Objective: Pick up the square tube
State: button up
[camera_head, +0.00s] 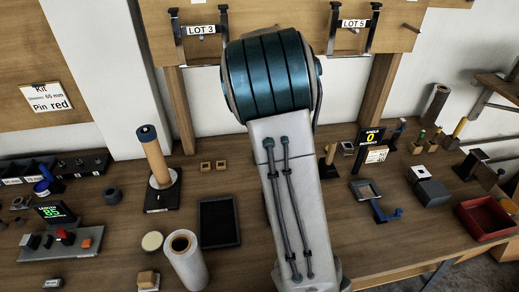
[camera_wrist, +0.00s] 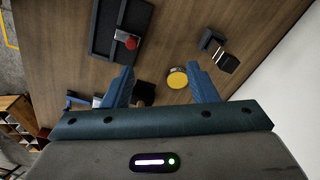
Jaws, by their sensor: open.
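A hollow, square-sectioned dark grey piece (camera_head: 367,190) lies on the bench right of my arm in the head view. It may be the square tube, but I cannot be sure. In the wrist view, my gripper (camera_wrist: 160,70) is open, with its two blue fingers apart over the bench. A yellow round disc (camera_wrist: 177,79) shows between the fingers, nearer the right one. A small dark object (camera_wrist: 144,93) sits partly hidden beside the left finger. I see nothing held. In the head view my arm hides the gripper and the bench behind it.
A white roll (camera_head: 187,262), a black tray (camera_head: 219,222) and a wooden post on a black base (camera_head: 157,160) stand left of my arm. A red bin (camera_head: 485,219) is at the right. The wrist view shows a dark tray (camera_wrist: 104,40) and a black bracket-like object (camera_wrist: 226,62).

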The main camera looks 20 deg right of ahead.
jog(key=w+d+f+m+h, duration=0.1)
jog(key=w+f+m, duration=0.1)
jog(key=w+f, duration=0.1)
jog(key=w+d+f+m+g+h, duration=0.1)
jog(key=w+f+m+h, duration=0.1)
jog(key=w, duration=0.3)
jog(key=w+d+f+m+h, duration=0.1)
jog(key=w+f+m, duration=0.1)
jog(key=w+f, duration=0.2)
jog(key=shift+w+d+f, duration=0.2)
jog(key=shift+w+f, duration=0.15)
jog(key=shift+f, duration=0.25)
jog(key=w+a+f, duration=0.1)
jog(key=w+a, duration=0.1)
jog(key=a, duration=0.2)
jog(key=shift+n, duration=0.3)
jog(key=p+x, duration=0.1)
jog(key=x, duration=0.2)
jog(key=p+x, duration=0.1)
jog(key=x, duration=0.2)
jog(key=shift+s+d+f, duration=0.25)
jog(key=shift+d+f, duration=0.05)
jog(key=shift+d, duration=0.05)
grip_shut()
